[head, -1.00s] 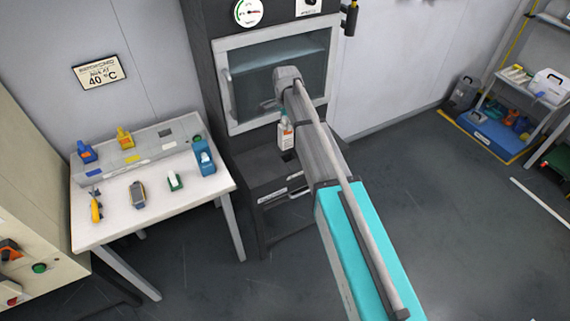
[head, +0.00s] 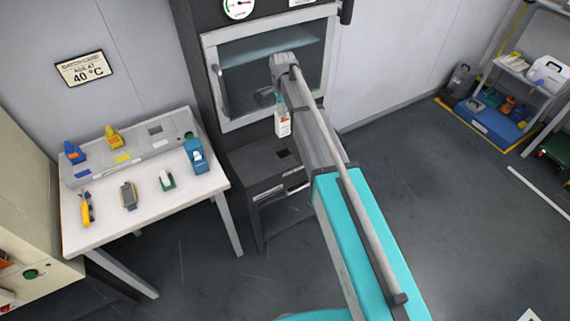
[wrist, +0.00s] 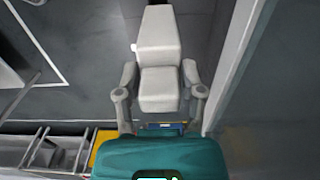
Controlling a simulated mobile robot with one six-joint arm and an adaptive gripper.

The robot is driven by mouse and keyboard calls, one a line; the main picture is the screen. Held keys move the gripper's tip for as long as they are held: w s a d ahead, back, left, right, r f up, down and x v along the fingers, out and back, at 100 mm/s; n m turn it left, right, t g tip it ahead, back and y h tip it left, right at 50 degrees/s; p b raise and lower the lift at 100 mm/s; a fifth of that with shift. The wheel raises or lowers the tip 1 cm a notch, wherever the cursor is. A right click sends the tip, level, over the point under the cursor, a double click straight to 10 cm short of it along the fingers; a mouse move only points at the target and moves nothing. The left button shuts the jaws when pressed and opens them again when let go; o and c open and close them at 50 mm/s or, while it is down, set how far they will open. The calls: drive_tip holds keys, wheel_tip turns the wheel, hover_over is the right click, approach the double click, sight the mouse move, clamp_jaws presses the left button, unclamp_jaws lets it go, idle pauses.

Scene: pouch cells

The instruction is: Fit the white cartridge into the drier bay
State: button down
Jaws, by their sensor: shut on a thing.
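The white cartridge (head: 283,127) has an orange mark on its label and hangs below my gripper (head: 281,102) in the head view. In the wrist view my gripper (wrist: 160,78) is shut on the cartridge (wrist: 158,45), one finger on each side of its pale stepped body. A small dark square opening (head: 284,153) shows in the top of the black ledge, below the cartridge and apart from it. I cannot tell whether this opening is the drier bay. My arm hides part of the ledge's right side.
A windowed cabinet (head: 245,85) stands behind the ledge (head: 255,163). The white table (head: 110,225) at left holds a yellow tool (head: 87,208), a handheld meter (head: 129,195), a green-based item (head: 166,180) and a blue holder (head: 196,156). A grey panel (head: 88,172) with a square recess lies behind them.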

drive_tip(key=b, duration=0.5)
hover_over(284, 134)
drive_tip(key=w, duration=0.2)
drive_tip(key=shift+s+f, duration=0.1)
drive_tip(key=shift+f, duration=2.5)
wheel_tip(284, 134, down, 6)
drive_tip(key=b, duration=0.6)
drive_tip(key=shift+f, duration=0.15)
drive_tip(key=shift+s+f+b, duration=0.15)
drive_tip(key=shift+f+b, duration=0.2)
drive_tip(key=shift+b, duration=0.4)
drive_tip(key=shift+s+d+f+b, duration=0.1)
drive_tip(key=shift+s+f+b, duration=0.1)
drive_tip(key=shift+f+b, duration=0.45)
drive_tip(key=shift+s+f+b, duration=0.2)
drive_tip(key=shift+f+b, duration=0.25)
drive_tip(key=shift+b, duration=0.35)
